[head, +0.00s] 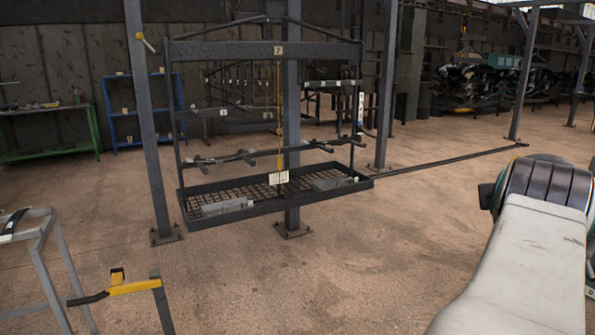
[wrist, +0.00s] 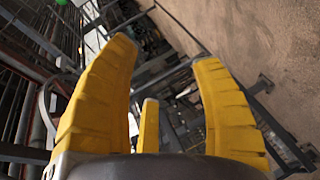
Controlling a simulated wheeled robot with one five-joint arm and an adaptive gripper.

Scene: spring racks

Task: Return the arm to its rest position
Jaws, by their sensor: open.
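My gripper (wrist: 160,85) shows in the wrist view with its yellow ribbed fingers spread apart. It is open, and nothing is seen between the fingers. Beyond the fingers is a blurred, tilted view of metal frames and floor. In the head view my pale arm link (head: 520,260) rises at the right edge with a dark ribbed joint at its top. The gripper itself is not seen in the head view.
A hanging dark rack (head: 265,48) with a mesh tray stands ahead between steel posts (head: 147,120). A grey metal stand (head: 60,265) with a yellow-handled part (head: 132,287) is at the near left. A green table (head: 45,153) is at the far left. The floor (head: 340,265) between rack and arm is clear.

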